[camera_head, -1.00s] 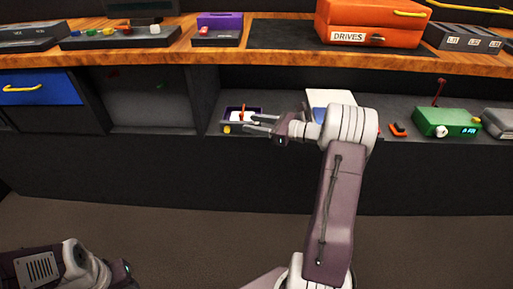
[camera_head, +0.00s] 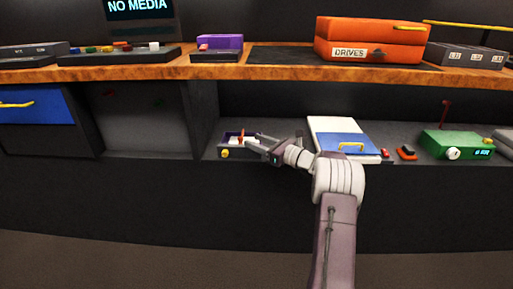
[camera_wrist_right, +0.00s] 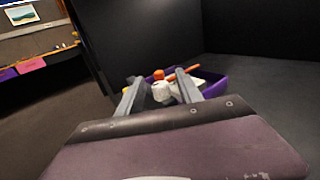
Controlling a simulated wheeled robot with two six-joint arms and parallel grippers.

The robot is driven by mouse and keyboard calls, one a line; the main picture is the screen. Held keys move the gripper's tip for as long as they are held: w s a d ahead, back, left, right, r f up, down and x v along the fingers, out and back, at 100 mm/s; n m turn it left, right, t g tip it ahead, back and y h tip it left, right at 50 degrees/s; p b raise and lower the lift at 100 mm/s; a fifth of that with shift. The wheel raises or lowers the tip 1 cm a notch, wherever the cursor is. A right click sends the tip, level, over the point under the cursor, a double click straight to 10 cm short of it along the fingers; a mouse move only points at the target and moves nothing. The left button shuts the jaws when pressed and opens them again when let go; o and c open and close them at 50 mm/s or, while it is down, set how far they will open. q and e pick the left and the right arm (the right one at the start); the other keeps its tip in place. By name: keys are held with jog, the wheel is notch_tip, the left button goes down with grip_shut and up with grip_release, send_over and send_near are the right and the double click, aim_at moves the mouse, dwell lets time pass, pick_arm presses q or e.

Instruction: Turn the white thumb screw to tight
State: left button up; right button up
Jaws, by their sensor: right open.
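My left gripper is out of view.
A green box (camera_head: 447,142) with a white dial (camera_head: 453,153) stands at the right of the shelf. A white and blue case (camera_head: 345,146) with a yellow handle lies behind my right arm. The wooden counter (camera_head: 215,72) overhangs the shelf.

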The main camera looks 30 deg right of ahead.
grip_shut()
jog(key=m+h+b, duration=0.1)
jog(key=t+h+b, duration=0.1)
jog(key=shift+a+f+m+h, duration=0.1)
jog(key=shift+f+m+h, duration=0.1)
jog(key=shift+m+h, duration=0.15)
jog(key=m+h+b, duration=0.3)
jog(key=h+b, duration=0.2)
jog(key=shift+f+t+b, duration=0.15)
jog(key=shift+t+b, duration=0.15)
jog(key=shift+r+m+h+b, duration=0.25)
jog(key=shift+m+h+b, duration=0.6)
jog(key=shift+h+b, duration=0.25)
grip_release()
jog(key=shift+r, duration=0.1)
